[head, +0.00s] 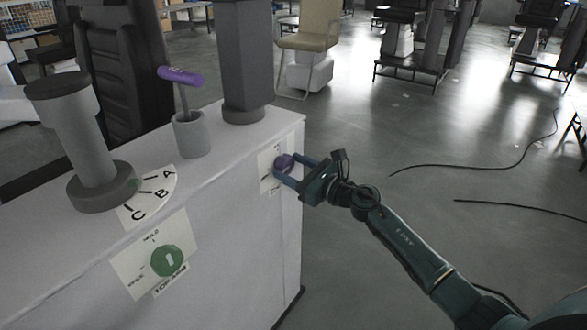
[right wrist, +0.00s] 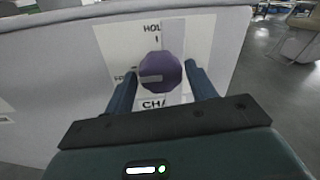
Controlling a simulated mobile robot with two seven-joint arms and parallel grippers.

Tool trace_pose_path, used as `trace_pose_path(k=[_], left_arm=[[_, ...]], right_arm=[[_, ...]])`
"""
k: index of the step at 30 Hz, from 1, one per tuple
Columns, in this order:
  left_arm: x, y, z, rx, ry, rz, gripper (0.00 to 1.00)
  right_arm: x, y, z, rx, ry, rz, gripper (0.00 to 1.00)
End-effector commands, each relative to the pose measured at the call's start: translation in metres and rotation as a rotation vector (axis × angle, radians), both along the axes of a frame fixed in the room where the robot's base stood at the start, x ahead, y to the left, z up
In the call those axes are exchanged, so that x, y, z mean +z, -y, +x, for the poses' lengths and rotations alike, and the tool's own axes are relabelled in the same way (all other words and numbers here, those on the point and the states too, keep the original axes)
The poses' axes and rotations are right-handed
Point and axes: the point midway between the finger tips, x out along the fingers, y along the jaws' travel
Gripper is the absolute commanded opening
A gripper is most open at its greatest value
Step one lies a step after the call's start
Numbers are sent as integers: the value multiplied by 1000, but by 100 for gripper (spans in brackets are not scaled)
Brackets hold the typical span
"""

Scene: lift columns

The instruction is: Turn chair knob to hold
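The chair knob (right wrist: 160,75) is a purple, many-sided knob on a white label plate (right wrist: 205,40) on the cabinet's side. In the right wrist view, "HOL" is readable above it, "CHA" below it, and part of a word to its left. A pale mark on the knob points left. The knob also shows in the head view (head: 283,163). My right gripper (right wrist: 162,85) is open, with one blue finger on each side of the knob; a gap shows at the left finger, and I cannot tell whether the right one touches. My left gripper is not in view.
The white cabinet (head: 230,220) carries a green knob (head: 167,261), a purple-handled lever (head: 180,77) and dark grey columns (head: 245,60). Chairs (head: 310,35) stand behind. Black cables (head: 480,168) lie on the open floor at right.

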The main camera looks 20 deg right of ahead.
Motion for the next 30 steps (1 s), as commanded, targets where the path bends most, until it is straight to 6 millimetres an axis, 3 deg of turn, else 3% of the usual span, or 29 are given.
trace_pose_path(k=[11, 20, 30], left_arm=[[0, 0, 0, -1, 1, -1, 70], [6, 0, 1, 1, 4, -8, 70], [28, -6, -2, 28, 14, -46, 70]], right_arm=[[0, 0, 0, 0, 0, 0, 25], [1, 1, 0, -1, -24, 30, 25], [4, 1, 0, -1, -162, 207, 25]])
